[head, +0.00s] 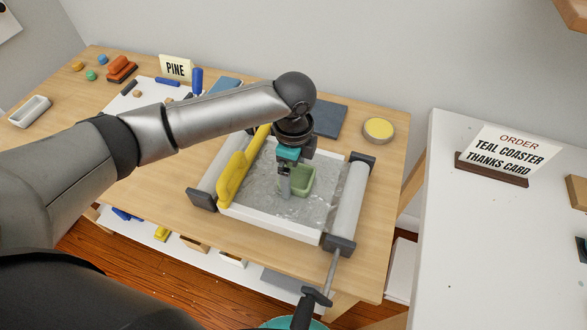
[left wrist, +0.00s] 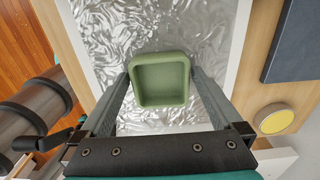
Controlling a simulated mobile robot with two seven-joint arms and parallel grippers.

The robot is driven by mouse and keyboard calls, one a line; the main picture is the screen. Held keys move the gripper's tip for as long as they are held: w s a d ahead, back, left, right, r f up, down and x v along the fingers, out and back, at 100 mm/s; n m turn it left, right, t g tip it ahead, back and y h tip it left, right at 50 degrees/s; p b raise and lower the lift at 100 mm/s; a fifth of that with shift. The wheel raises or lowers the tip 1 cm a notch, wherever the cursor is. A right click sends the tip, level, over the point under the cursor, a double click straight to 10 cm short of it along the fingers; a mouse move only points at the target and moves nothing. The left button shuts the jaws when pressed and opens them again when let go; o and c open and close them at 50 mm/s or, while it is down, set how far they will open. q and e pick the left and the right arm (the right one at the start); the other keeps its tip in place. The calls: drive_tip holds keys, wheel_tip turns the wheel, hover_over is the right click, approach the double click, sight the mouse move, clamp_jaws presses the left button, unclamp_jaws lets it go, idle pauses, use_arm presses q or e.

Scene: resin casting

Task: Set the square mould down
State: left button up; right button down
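The square mould (head: 303,180) is a small green open box with rounded corners. It also shows in the left wrist view (left wrist: 160,80), with its open side facing the camera and its inside empty. My left gripper (head: 291,183) reaches down over the tray, with one finger against each side of the mould. In the left wrist view the fingertips (left wrist: 160,74) flank it closely. The mould is over the rippled silvery surface of the white tray (head: 268,222). I cannot tell whether its base touches that surface. My right gripper is not in view.
Grey rollers (head: 347,205) flank the tray, and a yellow bar (head: 236,178) lies along its left side. A yellow-filled round dish (head: 379,129) and a dark slab (head: 328,118) are behind. The white table (head: 480,260) is at right.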

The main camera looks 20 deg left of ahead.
sight(294, 180)
use_arm(q)
drive_tip(key=shift+r, duration=0.25)
wheel_tip(294, 180, up, 12)
drive_tip(key=p, duration=0.3)
idle(0.5)
